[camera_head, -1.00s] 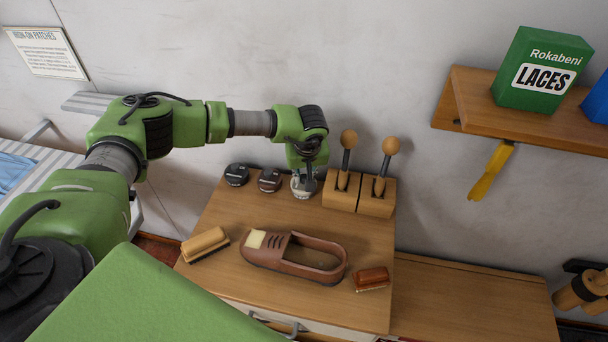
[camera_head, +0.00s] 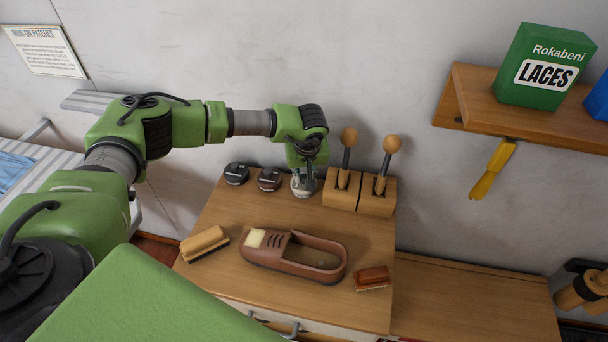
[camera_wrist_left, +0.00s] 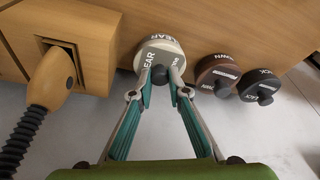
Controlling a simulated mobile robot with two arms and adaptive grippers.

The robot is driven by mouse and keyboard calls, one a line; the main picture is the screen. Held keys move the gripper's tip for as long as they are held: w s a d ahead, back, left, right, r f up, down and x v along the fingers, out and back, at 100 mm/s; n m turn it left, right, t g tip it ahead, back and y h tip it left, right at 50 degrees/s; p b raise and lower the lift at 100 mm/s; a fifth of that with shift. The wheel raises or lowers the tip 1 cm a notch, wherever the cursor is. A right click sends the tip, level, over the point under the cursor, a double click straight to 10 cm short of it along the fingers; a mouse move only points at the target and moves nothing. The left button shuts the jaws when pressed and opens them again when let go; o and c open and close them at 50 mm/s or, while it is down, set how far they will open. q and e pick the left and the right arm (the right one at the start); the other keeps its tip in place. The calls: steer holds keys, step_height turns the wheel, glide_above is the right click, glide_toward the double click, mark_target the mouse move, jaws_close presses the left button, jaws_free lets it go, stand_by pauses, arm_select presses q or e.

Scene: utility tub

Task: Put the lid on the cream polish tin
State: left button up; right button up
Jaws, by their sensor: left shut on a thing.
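The cream polish tin (camera_head: 303,193) stands at the back of the wooden bench top, partly hidden under my left gripper (camera_head: 306,177). In the left wrist view the tin (camera_wrist_left: 181,42) shows a pale side lettered CLEAR. Its pale lid (camera_wrist_left: 146,58) is at the top of the tin, with a dark knob. My left gripper (camera_wrist_left: 160,76) is shut on that knob. The lid appears to lie on the tin, but I cannot tell whether it is fully seated. My right gripper is not in view.
A brown tin (camera_head: 269,179) and a black tin (camera_head: 236,174) stand left of the cream tin. A wooden block with two knobbed levers (camera_head: 358,191) is close on its right. A brown shoe (camera_head: 293,256), a pale brush (camera_head: 205,243) and a reddish brush (camera_head: 372,278) lie in front.

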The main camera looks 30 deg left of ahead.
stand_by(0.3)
arm_select(q)
steer(key=o, duration=0.9)
steer(key=o, duration=0.5)
steer(key=shift+c, duration=0.2)
steer(key=shift+r, duration=0.15)
steer(key=shift+r+p, duration=2.15)
steer(key=shift+r, duration=1.25)
